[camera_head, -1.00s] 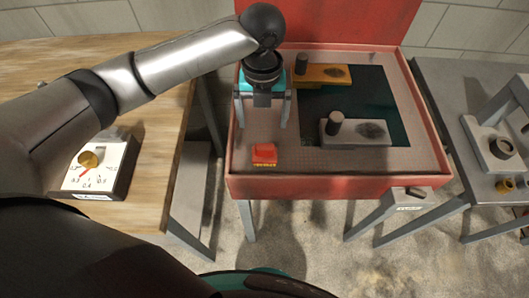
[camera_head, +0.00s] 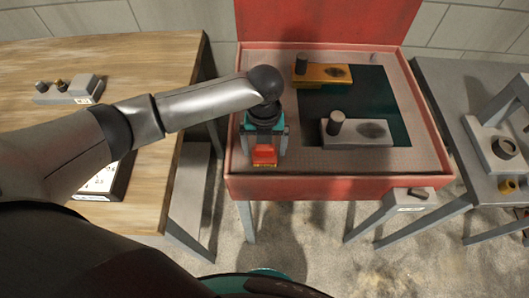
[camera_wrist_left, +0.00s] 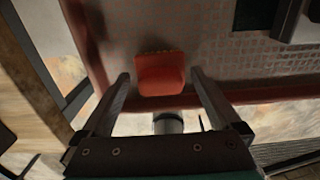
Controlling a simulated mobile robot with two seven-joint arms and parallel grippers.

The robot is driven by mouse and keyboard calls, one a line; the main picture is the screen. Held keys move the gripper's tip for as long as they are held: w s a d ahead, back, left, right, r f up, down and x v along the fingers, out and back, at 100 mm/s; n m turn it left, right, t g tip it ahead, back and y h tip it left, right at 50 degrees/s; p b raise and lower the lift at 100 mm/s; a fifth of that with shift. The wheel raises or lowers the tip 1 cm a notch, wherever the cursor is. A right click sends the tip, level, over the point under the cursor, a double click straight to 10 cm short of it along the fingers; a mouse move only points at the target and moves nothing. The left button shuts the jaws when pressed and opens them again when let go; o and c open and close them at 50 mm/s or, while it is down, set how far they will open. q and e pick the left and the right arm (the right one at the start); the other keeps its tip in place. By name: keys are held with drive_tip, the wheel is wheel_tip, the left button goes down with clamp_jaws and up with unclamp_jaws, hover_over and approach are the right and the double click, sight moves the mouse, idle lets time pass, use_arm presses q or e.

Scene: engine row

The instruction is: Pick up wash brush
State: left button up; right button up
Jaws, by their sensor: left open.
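The wash brush (camera_head: 264,156) is a small red-orange block with a bristle edge. It lies near the front left of the red-walled wash tray (camera_head: 330,187). My left gripper (camera_head: 265,152) is open above it, with one finger on each side of the brush in the head view. In the left wrist view, the brush (camera_wrist_left: 160,73) lies beyond and between the two open fingertips (camera_wrist_left: 160,78). No contact is visible. My right gripper is not in view.
A yellow part (camera_head: 322,74) and a grey part (camera_head: 358,132), each with an upright peg, lie to the right in the tray. A wooden bench (camera_head: 150,195) stands left and a grey bench (camera_head: 452,110) right. The raised red lid (camera_head: 325,20) stands behind.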

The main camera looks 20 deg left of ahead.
sight(265, 146)
use_arm(q)
drive_tip(key=c, duration=1.5)
drive_tip(key=shift+c, duration=0.2)
wheel_tip(265, 146, up, 20)
drive_tip(key=p, duration=0.2)
